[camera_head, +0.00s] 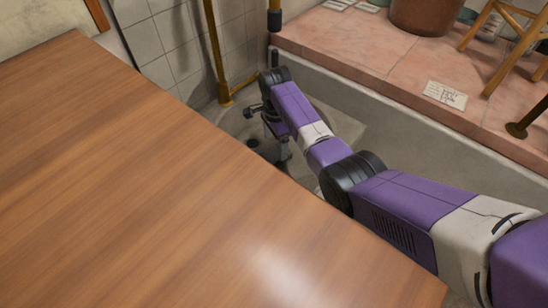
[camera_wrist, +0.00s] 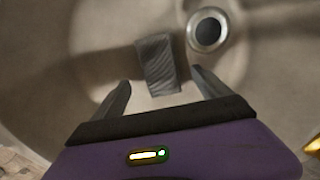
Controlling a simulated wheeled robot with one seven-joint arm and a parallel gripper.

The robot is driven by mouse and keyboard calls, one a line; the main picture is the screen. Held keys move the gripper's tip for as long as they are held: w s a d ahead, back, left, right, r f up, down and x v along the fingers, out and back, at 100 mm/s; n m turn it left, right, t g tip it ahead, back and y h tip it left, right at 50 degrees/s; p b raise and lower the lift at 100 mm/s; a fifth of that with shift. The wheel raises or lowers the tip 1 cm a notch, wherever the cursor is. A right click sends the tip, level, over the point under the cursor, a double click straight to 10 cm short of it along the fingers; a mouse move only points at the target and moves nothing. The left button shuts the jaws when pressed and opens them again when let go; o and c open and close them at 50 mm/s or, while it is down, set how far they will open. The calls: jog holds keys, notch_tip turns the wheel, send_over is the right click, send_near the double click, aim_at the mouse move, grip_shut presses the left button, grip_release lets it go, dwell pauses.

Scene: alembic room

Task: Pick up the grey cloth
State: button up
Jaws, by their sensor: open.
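The grey cloth (camera_wrist: 158,64) shows in the wrist view as a small, ribbed, folded-looking dark grey piece. It lies on the pale surface of a round basin (camera_wrist: 265,55). My gripper (camera_wrist: 161,77) is open, with one finger on each side of the near end of the cloth. I cannot tell the height left between the fingertips and the cloth. In the head view my gripper (camera_head: 270,140) points down into the basin beyond the table's edge. The cloth cannot be made out there.
A dark round drain with a metal ring (camera_wrist: 207,30) is right of the cloth. A wooden table (camera_head: 150,180) fills the left of the head view. A yellow pipe (camera_head: 217,55) stands behind my gripper. A pink tiled ledge (camera_head: 390,65) with a pot (camera_head: 425,12) runs along the back right.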

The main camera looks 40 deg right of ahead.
aim_at(275, 153)
notch_tip(275, 153, down, 5)
jog(key=b, duration=0.3)
jog(key=shift+d, duration=0.1)
jog(key=shift+r, duration=0.1)
jog(key=shift+c, duration=0.5)
jog(key=c, duration=1.5)
notch_tip(275, 153, up, 10)
jog(key=p, duration=0.5)
